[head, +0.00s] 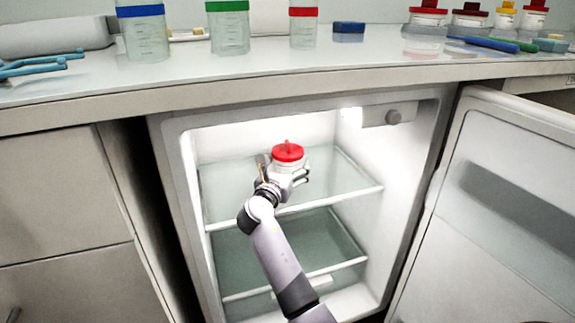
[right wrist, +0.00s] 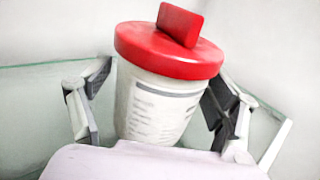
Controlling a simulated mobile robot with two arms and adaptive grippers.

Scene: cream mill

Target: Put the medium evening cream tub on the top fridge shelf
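A white tub with a red lid and a red raised tab (head: 288,153) is inside the open fridge, at the top glass shelf (head: 345,178). In the right wrist view the tub (right wrist: 160,95) is upright but slightly tilted in the picture, with a printed label whose words are too blurred to read. My right gripper (head: 283,170) has its fingers on both sides of the tub. A gap shows between the left finger pad and the tub, so the gripper looks open around it. The tub's base is hidden by my gripper. My left gripper is not in view.
A lower glass shelf (head: 290,250) is empty. The fridge door (head: 500,210) stands open at the right. On the counter (head: 270,68) above are banded beakers (head: 228,30), a blue block (head: 348,32), blue tongs (head: 40,64) and several lidded tubs (head: 470,18).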

